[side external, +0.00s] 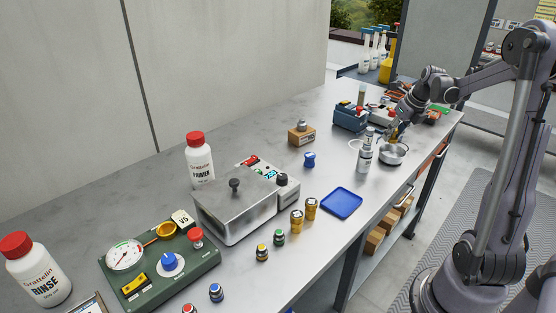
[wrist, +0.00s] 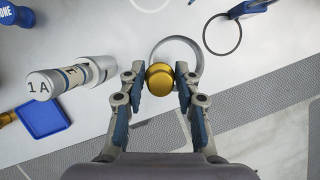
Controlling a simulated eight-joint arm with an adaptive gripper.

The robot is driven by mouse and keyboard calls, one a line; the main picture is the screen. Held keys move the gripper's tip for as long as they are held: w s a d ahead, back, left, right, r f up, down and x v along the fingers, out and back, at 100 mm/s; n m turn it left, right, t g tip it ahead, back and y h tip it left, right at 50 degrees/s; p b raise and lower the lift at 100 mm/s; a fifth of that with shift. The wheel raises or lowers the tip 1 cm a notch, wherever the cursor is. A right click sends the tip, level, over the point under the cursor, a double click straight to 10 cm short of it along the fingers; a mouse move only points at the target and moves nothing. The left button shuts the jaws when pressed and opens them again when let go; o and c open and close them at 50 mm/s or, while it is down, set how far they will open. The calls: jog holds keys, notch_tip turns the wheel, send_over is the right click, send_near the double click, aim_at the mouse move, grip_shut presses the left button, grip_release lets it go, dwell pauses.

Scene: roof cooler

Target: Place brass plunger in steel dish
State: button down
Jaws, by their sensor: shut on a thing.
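The brass plunger (wrist: 160,82) shows in the wrist view as a round gold top between my fingers. My gripper (wrist: 161,72) is shut on it. The steel dish (wrist: 199,62) is a round metal ring just beyond the plunger, which covers part of its near rim. In the side view the steel dish (side external: 393,157) stands near the far right end of the bench, with my gripper (side external: 393,136) close over its back side. I cannot tell whether the plunger touches the dish.
A grey-white cylinder (side external: 365,158) marked 1A stands close left of the dish. A blue tray (side external: 341,203) lies nearer on the bench. A blue box (side external: 350,117) stands behind. The bench's front edge is close to the dish.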

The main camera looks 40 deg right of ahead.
aim_at(395, 139)
jog(key=shift+f, duration=1.85)
jog(key=shift+f, duration=0.6)
jog(key=c, duration=1)
grip_release()
jog(key=shift+o, duration=0.2)
jog(key=shift+r, duration=0.1)
